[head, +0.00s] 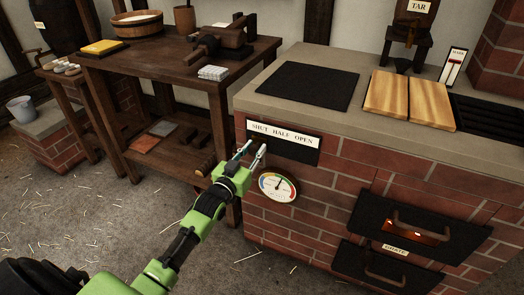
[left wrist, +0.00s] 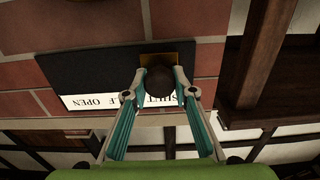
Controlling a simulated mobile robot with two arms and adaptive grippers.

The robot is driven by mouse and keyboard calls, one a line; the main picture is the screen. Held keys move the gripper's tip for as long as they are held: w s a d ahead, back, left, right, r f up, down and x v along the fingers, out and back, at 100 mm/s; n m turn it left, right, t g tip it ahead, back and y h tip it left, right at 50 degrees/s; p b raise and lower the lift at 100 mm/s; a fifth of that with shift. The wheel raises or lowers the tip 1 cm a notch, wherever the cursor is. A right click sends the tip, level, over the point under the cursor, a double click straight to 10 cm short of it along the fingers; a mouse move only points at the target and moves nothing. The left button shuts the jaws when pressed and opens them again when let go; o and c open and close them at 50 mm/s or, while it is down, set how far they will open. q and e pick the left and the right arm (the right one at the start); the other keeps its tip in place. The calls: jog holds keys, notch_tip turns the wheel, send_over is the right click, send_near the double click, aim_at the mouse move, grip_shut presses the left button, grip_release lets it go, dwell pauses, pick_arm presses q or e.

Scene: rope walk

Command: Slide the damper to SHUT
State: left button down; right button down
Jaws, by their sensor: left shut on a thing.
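The damper plate (head: 297,150) is a dark panel on the brick front of the stove, with a white label (head: 283,135) reading SHUT, HALF, OPEN from left to right. My left gripper (head: 253,152) is at the plate's left end, below the word SHUT. In the left wrist view the plate (left wrist: 85,75) appears upside down. There the gripper (left wrist: 160,92) is shut on the round dark damper knob (left wrist: 158,83), one finger on each side. A brass piece (left wrist: 178,55) shows behind the knob. The gripper hides the knob in the head view. My right gripper is out of view.
A round gauge (head: 277,187) sits just below the plate, close to my left gripper. Lower right are dark doors with handles (head: 420,228). The stone stove top (head: 330,108) juts above. A wooden bench (head: 150,62) with tools stands to the left.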

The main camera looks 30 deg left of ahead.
pick_arm(q)
jog(key=shift+a, duration=0.25)
jog(key=c, duration=1.8)
grip_release()
jog(key=shift+o, duration=0.6)
jog(key=shift+a, duration=0.1)
jog(key=shift+s+f, duration=0.1)
jog(key=shift+s, duration=0.4)
jog(key=s, duration=1.1)
jog(key=shift+d, duration=0.25)
